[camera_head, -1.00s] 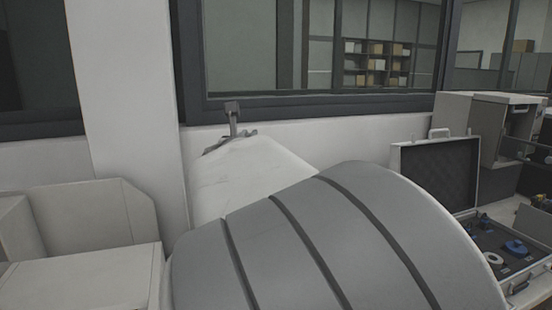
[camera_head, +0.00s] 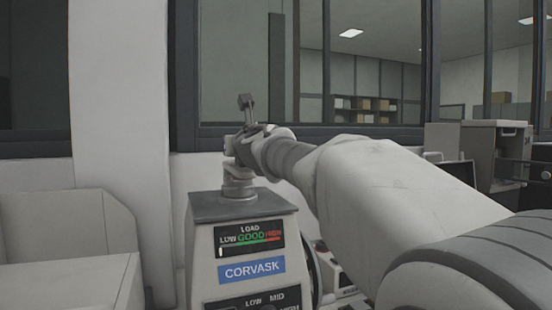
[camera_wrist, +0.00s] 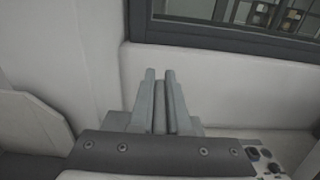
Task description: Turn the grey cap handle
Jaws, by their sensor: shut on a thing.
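The press (camera_head: 236,262) stands below the end of my arm in the head view, with a load display and a blue CORVASK label on its front. Its grey round cap (camera_head: 238,186) sits on the dark top plate. My gripper (camera_head: 231,150) is at the top of this cap, reaching in from the right, and is shut on the grey cap handle. The handle is mostly hidden by the gripper.
A pale box-like unit (camera_head: 60,240) stands to the left. A grey cabinet (camera_head: 480,150) is at the back right. A wall with a dark-framed window (camera_head: 300,75) is behind the press. My arm hides much of the right side.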

